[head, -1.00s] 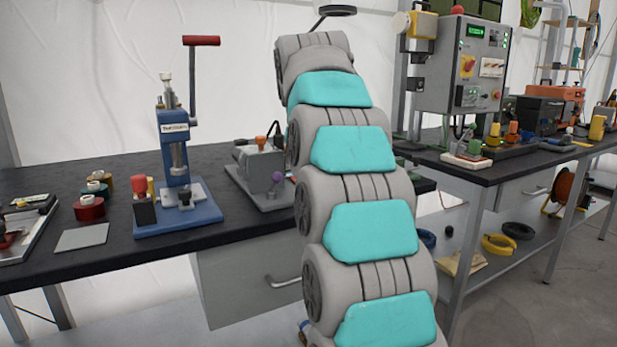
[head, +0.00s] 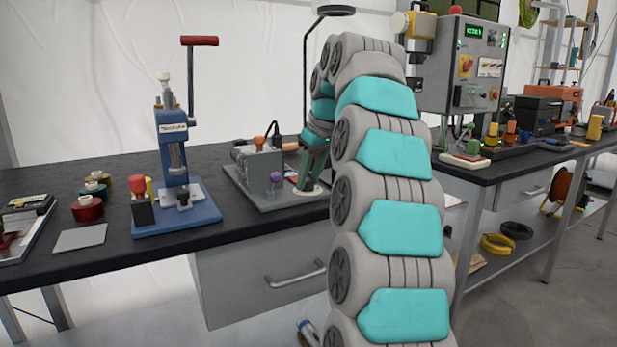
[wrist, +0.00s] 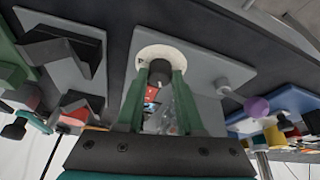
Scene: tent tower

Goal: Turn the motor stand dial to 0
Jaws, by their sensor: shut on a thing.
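The motor stand is a grey block on a grey base plate (head: 235,180) on the dark bench, left of my arm. A purple knob (head: 276,177) stands at its front; it also shows in the wrist view (wrist: 256,108). A round white dial disc (head: 306,191) sits at the plate's right end. The disc (wrist: 150,53) carries a dark central knob (wrist: 159,69) in the wrist view. My gripper (head: 312,178) has green fingers pointing down over the disc. In the wrist view its fingertips (wrist: 158,78) close on the dark knob. The dial's markings cannot be read.
A blue hand press (head: 177,190) with a red lever stands left of the motor stand. A lamp pole (head: 305,75) rises behind my gripper. A grey control box (head: 466,65) stands at the right. Bench surface is clear between press and stand.

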